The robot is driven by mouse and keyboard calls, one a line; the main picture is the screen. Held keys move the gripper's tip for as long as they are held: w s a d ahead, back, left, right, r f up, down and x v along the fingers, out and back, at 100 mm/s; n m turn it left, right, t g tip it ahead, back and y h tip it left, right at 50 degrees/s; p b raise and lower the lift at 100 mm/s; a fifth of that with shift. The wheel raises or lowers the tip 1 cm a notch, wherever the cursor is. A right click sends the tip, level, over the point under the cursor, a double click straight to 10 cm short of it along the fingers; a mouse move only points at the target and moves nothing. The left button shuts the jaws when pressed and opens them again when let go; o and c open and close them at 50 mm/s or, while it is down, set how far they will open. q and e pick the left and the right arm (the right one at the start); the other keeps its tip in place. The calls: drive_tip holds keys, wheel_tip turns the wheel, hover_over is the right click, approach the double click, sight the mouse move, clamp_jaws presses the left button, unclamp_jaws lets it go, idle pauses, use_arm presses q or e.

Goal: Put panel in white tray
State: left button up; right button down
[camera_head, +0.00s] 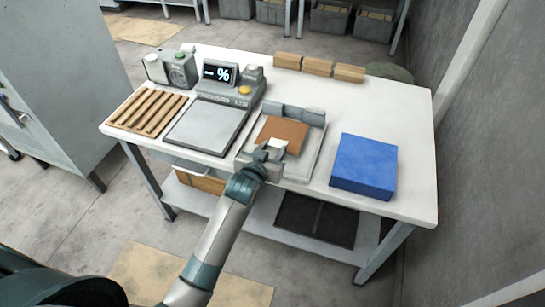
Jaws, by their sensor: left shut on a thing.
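The panel (289,130) is a flat brown piece over the white tray (312,158) near the front middle of the table. My left gripper (268,151) comes in from the front and is shut on the panel's near edge. The gripper hides that edge and part of the tray's near side. I cannot tell whether the panel touches the tray floor or is held just above it. My right gripper is not in view.
A scale (205,127) with a lit display stands left of the tray. A slatted wooden rack (147,111) is at far left. A blue box (364,164) is to the right. Several wooden blocks (318,66) line the back. The table's right side (415,150) is clear.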

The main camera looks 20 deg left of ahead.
use_arm(q)
drive_tip(key=shift+f, duration=0.3)
wheel_tip(320, 180, down, 3)
drive_tip(key=shift+r+p, duration=0.1)
drive_tip(key=shift+p, duration=0.4)
drive_tip(key=shift+f, duration=0.3)
drive_tip(key=shift+f, duration=0.1)
drive_tip(key=o, duration=1.1)
